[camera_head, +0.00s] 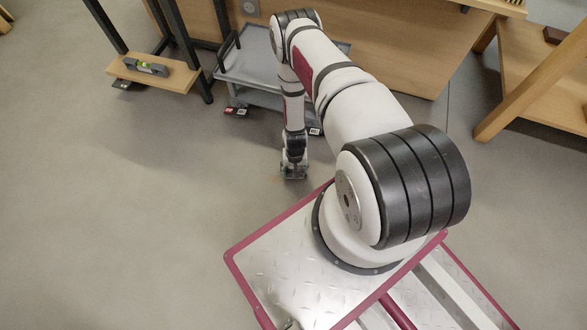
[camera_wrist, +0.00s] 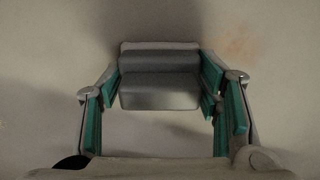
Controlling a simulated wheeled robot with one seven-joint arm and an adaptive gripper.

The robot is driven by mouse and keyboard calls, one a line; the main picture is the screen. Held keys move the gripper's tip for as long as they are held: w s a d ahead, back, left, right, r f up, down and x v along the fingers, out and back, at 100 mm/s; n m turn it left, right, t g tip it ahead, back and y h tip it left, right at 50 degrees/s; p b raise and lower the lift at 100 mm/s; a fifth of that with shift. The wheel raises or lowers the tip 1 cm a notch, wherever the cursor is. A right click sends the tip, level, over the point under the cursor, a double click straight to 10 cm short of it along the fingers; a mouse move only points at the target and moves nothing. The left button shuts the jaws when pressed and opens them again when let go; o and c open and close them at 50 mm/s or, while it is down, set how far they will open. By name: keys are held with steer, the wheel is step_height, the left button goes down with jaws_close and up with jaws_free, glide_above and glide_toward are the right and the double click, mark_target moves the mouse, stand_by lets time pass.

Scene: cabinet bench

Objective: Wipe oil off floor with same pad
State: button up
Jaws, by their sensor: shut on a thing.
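My gripper (camera_head: 293,172) points down close to the floor (camera_head: 150,220) in the head view. In the wrist view my gripper (camera_wrist: 161,83), with green-lined fingers, is shut on a grey block-like pad (camera_wrist: 160,92). A paler edge of the pad (camera_wrist: 160,46) shows on its far side. A faint orange-brown stain (camera_wrist: 236,46), which looks like the oil, lies on the floor to the right of the pad. In the head view only a slight tint shows beside the gripper. Whether the pad touches the floor I cannot tell.
A grey cart (camera_head: 262,62) stands just behind my gripper, with small red and white items (camera_head: 236,111) by its lower edge. A wooden shelf (camera_head: 185,80) with a green level (camera_head: 147,67) is at upper left. A wooden bench (camera_head: 500,118) is at right. Floor at left is clear.

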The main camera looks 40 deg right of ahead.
steer(key=shift+s+r+p, duration=0.1)
steer(key=shift+r+p, duration=3.25)
steer(key=shift+r, duration=1.2)
